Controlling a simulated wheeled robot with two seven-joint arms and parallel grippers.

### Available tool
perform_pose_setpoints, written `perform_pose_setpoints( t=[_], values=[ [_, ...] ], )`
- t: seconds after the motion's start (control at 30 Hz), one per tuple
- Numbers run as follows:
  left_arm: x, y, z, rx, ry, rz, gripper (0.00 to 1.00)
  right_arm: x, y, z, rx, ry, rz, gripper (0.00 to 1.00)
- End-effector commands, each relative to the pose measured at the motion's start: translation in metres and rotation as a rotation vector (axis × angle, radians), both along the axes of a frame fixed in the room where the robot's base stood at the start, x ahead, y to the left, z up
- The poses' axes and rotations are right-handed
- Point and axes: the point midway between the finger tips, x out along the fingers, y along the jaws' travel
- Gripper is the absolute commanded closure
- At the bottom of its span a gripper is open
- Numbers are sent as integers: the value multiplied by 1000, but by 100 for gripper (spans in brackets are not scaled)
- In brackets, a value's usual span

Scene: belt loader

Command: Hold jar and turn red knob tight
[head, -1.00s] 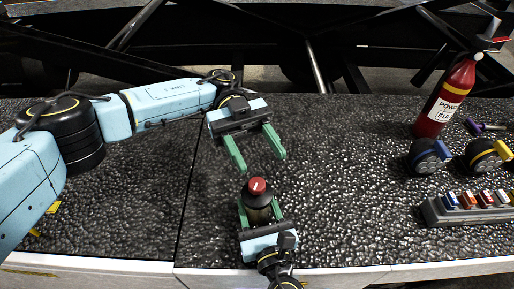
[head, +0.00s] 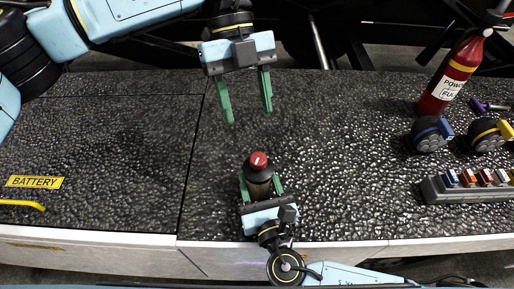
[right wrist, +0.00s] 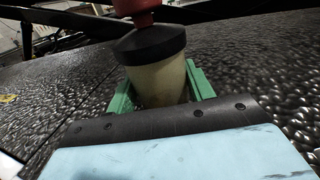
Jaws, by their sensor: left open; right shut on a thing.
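The jar (head: 259,188) stands upright on the dark bumpy table top near its front edge. It has a pale body and a black lid, clear in the right wrist view (right wrist: 158,84). The red knob (head: 258,160) sits on top of the lid; its top is cut off in the right wrist view (right wrist: 136,6). My right gripper (head: 262,187) is shut on the jar from the front, one green finger on each side. My left gripper (head: 248,114) is open and empty, fingers pointing down, behind and above the knob and apart from it.
At the right stand a red fire extinguisher (head: 448,84), two dark round parts with a blue (head: 429,134) and a yellow (head: 489,134) handle, and a grey rack (head: 470,190) of coloured pieces. A yellow BATTERY label (head: 35,182) lies left. The table around the jar is clear.

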Motion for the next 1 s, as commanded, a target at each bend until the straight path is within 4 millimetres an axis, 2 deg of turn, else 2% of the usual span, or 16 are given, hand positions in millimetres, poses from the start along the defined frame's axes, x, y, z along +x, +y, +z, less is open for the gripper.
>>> perform_pose_setpoints(
  t=[0.13,0.27,0.37,0.7,0.83,1.0],
  values=[
    [10,2,7,19,-114,14,47,0,-1,-1,-2,1,-1,78],
    [10,1,2,23,-141,16,47,0,-1,-1,-2,1,-1,78],
    [5,-1,-11,24,-139,15,47,0,-1,-1,-2,1,-1,78],
    [-19,-12,-73,22,-135,15,47,0,-1,-1,-2,1,-1,78],
    [-25,-15,-89,22,-136,17,47,0,-1,-1,-3,2,-1,78],
    [-29,-17,-100,22,-139,16,47,0,-1,-1,-3,2,-1,78]
  ],
)
